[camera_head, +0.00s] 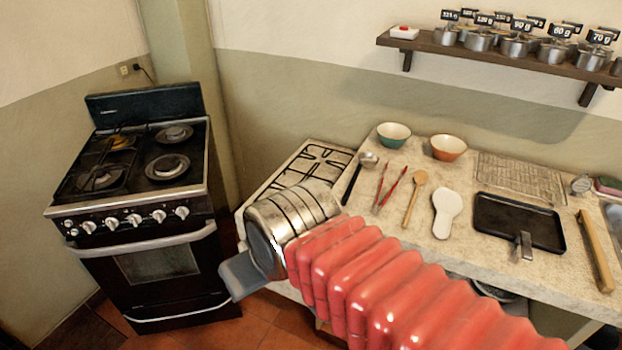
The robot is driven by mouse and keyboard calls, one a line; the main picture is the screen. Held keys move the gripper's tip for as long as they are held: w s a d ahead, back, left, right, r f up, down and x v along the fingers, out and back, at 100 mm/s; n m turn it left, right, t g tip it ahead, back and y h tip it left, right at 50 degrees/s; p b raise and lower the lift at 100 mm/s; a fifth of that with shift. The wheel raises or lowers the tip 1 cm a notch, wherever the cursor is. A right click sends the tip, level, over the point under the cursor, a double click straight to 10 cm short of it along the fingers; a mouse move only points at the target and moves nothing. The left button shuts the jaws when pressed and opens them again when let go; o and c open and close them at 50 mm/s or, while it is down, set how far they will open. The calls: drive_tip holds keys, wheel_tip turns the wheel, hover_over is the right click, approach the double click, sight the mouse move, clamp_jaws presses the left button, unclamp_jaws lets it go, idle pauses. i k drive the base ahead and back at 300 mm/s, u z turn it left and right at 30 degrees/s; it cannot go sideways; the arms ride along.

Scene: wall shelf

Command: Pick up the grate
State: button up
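A dark metal grate (322,158) with several bars lies flat on a pale surface at the left end of the counter (425,245). Its near part is hidden behind my arm's metal wrist. Another dark grate (84,178) appears to sit over the left burners of the black stove (150,215); the right burners look uncovered. My gripper (238,278) points down and left in front of the counter's left end, apart from both grates. Only a grey part of it shows, so its opening is hidden. I see nothing held in it.
The counter holds a ladle (366,160), red tongs (388,190), wooden spoon (415,192), white spoon rest (446,212), two bowls (448,147), wire rack (520,178) and black tray (518,222). A shelf (480,52) with pots hangs above. A floor gap separates stove and counter.

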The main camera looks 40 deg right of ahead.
sight(301, 153)
drive_tip(key=u, duration=0.05)
drive_tip(key=i, duration=1)
drive_tip(key=z, duration=0.05)
